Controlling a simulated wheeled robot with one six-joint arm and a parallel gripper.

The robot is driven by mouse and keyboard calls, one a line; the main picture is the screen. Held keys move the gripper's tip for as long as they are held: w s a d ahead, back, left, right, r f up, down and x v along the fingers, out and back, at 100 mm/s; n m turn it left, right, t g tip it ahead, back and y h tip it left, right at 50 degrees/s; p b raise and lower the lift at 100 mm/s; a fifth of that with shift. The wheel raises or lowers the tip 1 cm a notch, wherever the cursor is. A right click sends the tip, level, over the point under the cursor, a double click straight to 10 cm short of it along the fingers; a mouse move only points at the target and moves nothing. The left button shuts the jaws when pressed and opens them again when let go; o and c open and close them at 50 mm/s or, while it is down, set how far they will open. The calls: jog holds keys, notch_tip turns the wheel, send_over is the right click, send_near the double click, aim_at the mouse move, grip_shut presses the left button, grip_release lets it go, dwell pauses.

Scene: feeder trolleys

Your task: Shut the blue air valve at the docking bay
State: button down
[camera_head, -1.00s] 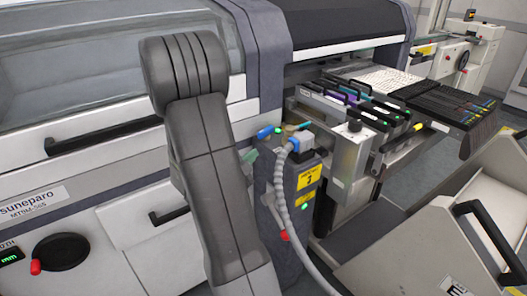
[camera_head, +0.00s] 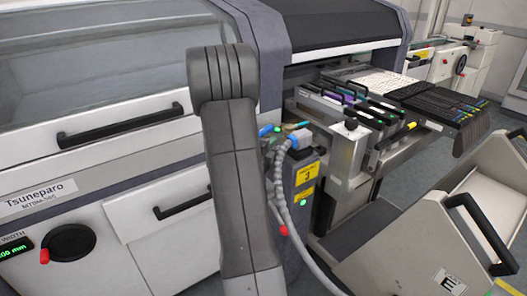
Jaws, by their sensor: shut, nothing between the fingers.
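The docking bay's dark grey post (camera_head: 303,172) stands right of my arm, with a yellow label marked 3. Near its top is a small blue part (camera_head: 265,130) beside a green light, partly behind my arm; it may be the blue valve's handle, but its position is unclear. A thin teal piece (camera_head: 300,125) sticks out just right of it. A blue-collared connector (camera_head: 293,142) with a grey ribbed hose is below. My grey arm crosses the middle of the view and covers the post's left side. My gripper does not show.
The large white machine with black handles (camera_head: 122,126) fills the left. Feeders with green lights (camera_head: 375,118) sit in the bay at the right. A pale trolley with a black handle (camera_head: 480,230) stands front right. The hose hangs down beside my arm.

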aim_at(266, 131)
jog(key=w+a, duration=0.2)
jog(key=w, duration=0.1)
jog(key=shift+w+a, duration=0.15)
jog(key=shift+a, duration=0.2)
